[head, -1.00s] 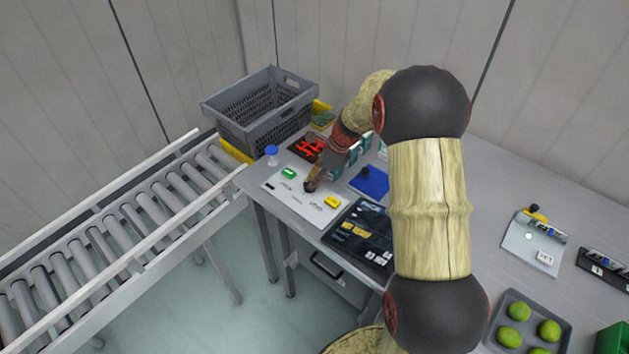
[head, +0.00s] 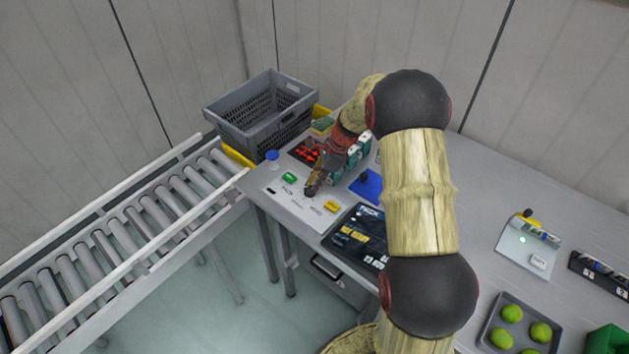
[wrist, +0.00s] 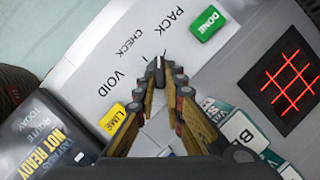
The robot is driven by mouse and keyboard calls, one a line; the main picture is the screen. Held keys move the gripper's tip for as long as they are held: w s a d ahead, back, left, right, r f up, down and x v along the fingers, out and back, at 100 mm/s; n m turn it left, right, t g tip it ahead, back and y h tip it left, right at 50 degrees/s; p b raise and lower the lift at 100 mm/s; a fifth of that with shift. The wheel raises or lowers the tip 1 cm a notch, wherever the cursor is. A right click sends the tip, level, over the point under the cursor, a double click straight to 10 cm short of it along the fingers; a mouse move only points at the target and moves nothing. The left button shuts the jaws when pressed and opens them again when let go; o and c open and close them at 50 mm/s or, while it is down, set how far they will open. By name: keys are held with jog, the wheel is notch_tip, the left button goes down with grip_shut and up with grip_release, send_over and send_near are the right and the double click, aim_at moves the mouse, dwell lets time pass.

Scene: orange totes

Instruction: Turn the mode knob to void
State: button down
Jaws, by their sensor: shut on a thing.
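The white control panel (head: 320,223) lies on the table, with printed labels, a green DONE button (wrist: 207,24) and a yellow LIME button (wrist: 112,119). In the wrist view, the labels PACK (wrist: 159,25), CHECK (wrist: 125,42) and VOID (wrist: 127,85) are spread around the mode knob (wrist: 159,62). My gripper (wrist: 160,74) is shut on the knob, a fingertip on each side. In the head view my gripper (head: 309,190) is over the panel, hiding the knob.
A dark screen (wrist: 45,135) lies beside the panel. A black pad with a red grid (wrist: 287,83) is on its other side. A grey crate (head: 260,112) and a blue-capped bottle (head: 272,158) stand behind. A roller conveyor (head: 120,235) runs along the left.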

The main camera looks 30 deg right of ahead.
jog(key=n+g+p, duration=0.1)
jog(key=n+p, duration=0.1)
jog(key=w+n+g+p, duration=0.1)
jog(key=n+p, duration=0.1)
jog(key=n, duration=0.1)
jog(key=shift+r+n, duration=0.1)
jog(key=shift+n, duration=0.2)
jog(key=n+p, duration=0.1)
jog(key=n+g+p, duration=0.1)
jog(key=n, duration=0.1)
jog(key=n+g+p, duration=0.1)
jog(key=n, duration=0.1)
jog(key=shift+w+a+h, duration=0.1)
jog(key=shift+w+h, duration=0.2)
jog(key=n, duration=0.3)
jog(key=n+g+h+p, duration=0.1)
jog(key=shift+w+a+n, duration=0.2)
jog(key=shift+a+n, duration=0.05)
jog(key=shift+n, duration=0.15)
jog(key=shift+w+a+n+g+h+p, duration=0.2)
jog(key=shift+n+h, duration=0.3)
jog(key=shift+n, duration=0.8)
jog(key=shift+s+a+n+g+h+p, duration=0.1)
jog(key=shift+n+g+h+p, duration=0.3)
jog(key=shift+n, duration=0.9)
jog(key=c, duration=1.9)
grip_release()
